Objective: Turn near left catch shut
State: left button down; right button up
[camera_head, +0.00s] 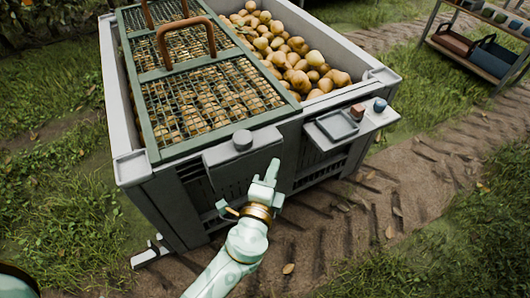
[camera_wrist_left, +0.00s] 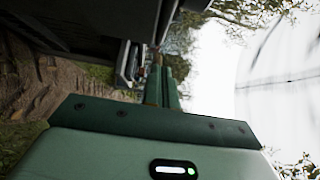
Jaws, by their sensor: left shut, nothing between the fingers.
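My left gripper (camera_head: 270,172) is shut and empty, in front of the bin's near wall, just below and right of the knob. Its closed fingers (camera_wrist_left: 162,85) also show in the left wrist view, beside the dark bin side. My right gripper is out of view.
A small side shelf (camera_head: 350,127) with a tray and two small cups juts from the bin's right. A rack with crates (camera_head: 490,58) stands at the far right. Rutted soil and grass surround the bin.

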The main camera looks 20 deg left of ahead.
aim_at(271, 143)
pick_arm(q)
jog(key=w+a, duration=0.2)
jog(key=w, duration=0.1)
jog(key=shift+a+p, duration=0.3)
jog(key=shift+p, duration=0.1)
jog(key=shift+w+a+f, duration=0.1)
jog(key=shift+w+a, duration=0.25)
jog(key=shift+a, duration=0.05)
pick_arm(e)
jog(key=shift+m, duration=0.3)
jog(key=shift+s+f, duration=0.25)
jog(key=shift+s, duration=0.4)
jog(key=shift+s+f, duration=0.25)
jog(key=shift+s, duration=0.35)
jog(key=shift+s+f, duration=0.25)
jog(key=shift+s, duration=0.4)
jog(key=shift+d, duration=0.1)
